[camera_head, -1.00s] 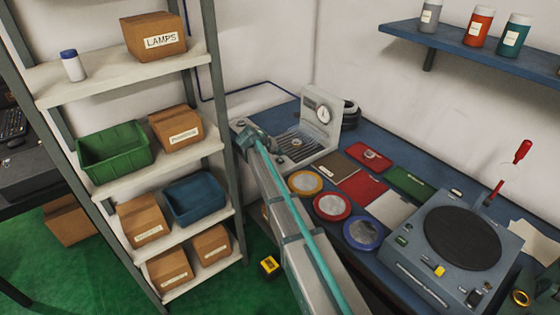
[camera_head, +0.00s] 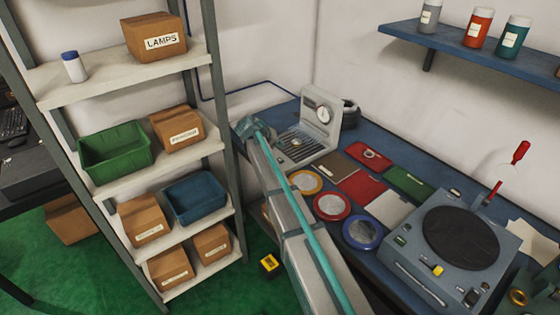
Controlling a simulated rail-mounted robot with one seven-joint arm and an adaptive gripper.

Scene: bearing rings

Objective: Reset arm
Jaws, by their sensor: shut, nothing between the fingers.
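My arm (camera_head: 285,215) reaches up from the bottom edge, between the shelf rack and the blue workbench. It is a grey link with a teal stripe. Its far end (camera_head: 250,129) is a dark teal joint beside the rack's right post and left of the grey dial gauge stand (camera_head: 322,118). I cannot make out gripper fingers on it. A brass ring (camera_head: 518,297) sits at the lower right.
The shelf rack (camera_head: 175,165) holds boxes, a green bin (camera_head: 115,152) and a blue bin (camera_head: 195,198). Yellow-, red- and blue-rimmed dishes (camera_head: 305,182) and a turntable device (camera_head: 460,238) stand on the bench. A yellow-black object (camera_head: 269,264) lies on the green floor.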

